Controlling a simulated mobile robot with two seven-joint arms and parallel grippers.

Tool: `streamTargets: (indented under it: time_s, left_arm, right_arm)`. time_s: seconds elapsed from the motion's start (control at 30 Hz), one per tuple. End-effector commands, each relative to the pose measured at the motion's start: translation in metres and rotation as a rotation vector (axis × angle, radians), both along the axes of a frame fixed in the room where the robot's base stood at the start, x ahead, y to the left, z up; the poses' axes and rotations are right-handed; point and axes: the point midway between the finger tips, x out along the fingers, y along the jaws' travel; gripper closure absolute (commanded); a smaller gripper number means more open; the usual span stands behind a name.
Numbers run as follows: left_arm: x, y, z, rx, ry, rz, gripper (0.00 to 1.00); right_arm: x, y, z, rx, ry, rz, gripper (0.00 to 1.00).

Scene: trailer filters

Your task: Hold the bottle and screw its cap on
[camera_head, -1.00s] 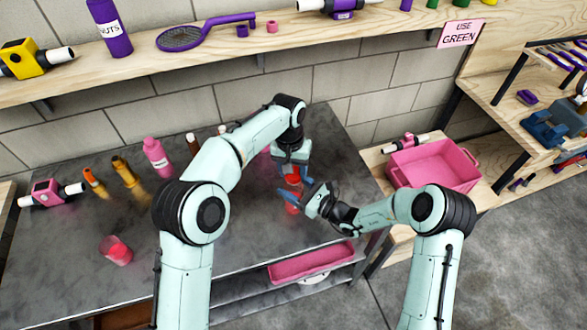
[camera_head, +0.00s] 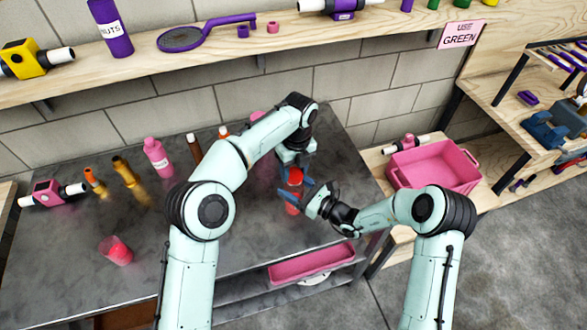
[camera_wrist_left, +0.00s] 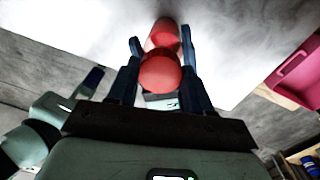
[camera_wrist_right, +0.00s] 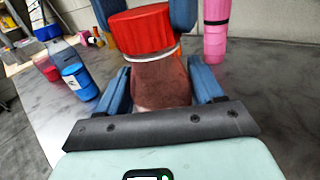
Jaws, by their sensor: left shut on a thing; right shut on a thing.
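A bottle with a brownish-red body (camera_wrist_right: 160,82) stands upright on the grey table in the right wrist view, and shows partly in the head view (camera_head: 292,208). A red cap (camera_wrist_right: 142,30) sits at its top, slightly tilted, with a pale ring below it. The cap also shows in the head view (camera_head: 294,177). My left gripper (camera_head: 295,172) comes from above and is shut on the cap; the left wrist view shows red between its fingers (camera_wrist_left: 160,70). My right gripper (camera_head: 297,194) comes from the right and is shut on the bottle's body. The threads are hidden.
A pink bottle (camera_head: 157,157), a red cup (camera_head: 116,250) and orange and brown bottles (camera_head: 128,172) stand on the table to the left. A pink bin (camera_head: 435,165) stands to the right. A wooden shelf (camera_head: 210,48) runs above the back.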

Motion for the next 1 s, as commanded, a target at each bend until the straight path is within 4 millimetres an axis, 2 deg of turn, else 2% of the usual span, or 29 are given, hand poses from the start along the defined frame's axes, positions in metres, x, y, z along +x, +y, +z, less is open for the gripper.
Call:
streamTargets:
  time_s: [0.2, 0.4, 0.53, 0.83, 0.87, 0.9, 0.93, 1.0]
  left_arm:
    - [-0.0005, -0.0007, 0.0, -0.001, 0.001, -0.524, 0.83]
    - [-0.0008, -0.0012, -0.0002, -0.002, 0.0, -0.893, 0.83]
    - [-0.0008, -0.0016, 0.0001, 0.0, 0.0, -0.996, 0.83]
    - [-0.0007, -0.0017, 0.0001, 0.001, 0.0, -1.01, 0.83]
    - [-0.0007, -0.0017, 0.0001, 0.001, 0.0, -1.01, 0.44]
    - [-0.0007, -0.0017, 0.0001, 0.001, 0.0, -1.009, 0.31]
    - [-0.0007, -0.0017, 0.0, 0.0, -0.001, -1.009, 0.25]
    - [-0.0008, -0.0017, -0.0001, 0.0, -0.001, -1.009, 0.25]
  right_arm:
    - [0.0002, -0.0005, -0.0006, -0.001, 0.002, -0.001, 1.0]
    - [0.0002, -0.0006, -0.0006, -0.001, 0.002, -0.001, 1.0]
    - [0.0002, -0.0006, -0.0006, -0.001, 0.002, -0.001, 1.0]
    - [0.0002, -0.0006, -0.0006, -0.001, 0.002, -0.001, 1.0]
    - [0.0002, -0.0006, -0.0006, -0.001, 0.002, -0.001, 1.0]
    - [0.0002, -0.0006, -0.0006, -0.001, 0.002, -0.001, 1.0]
    - [0.0002, -0.0006, -0.0006, -0.002, 0.001, -0.001, 1.0]
    - [0.0001, -0.0006, -0.0006, -0.002, 0.001, -0.001, 1.0]
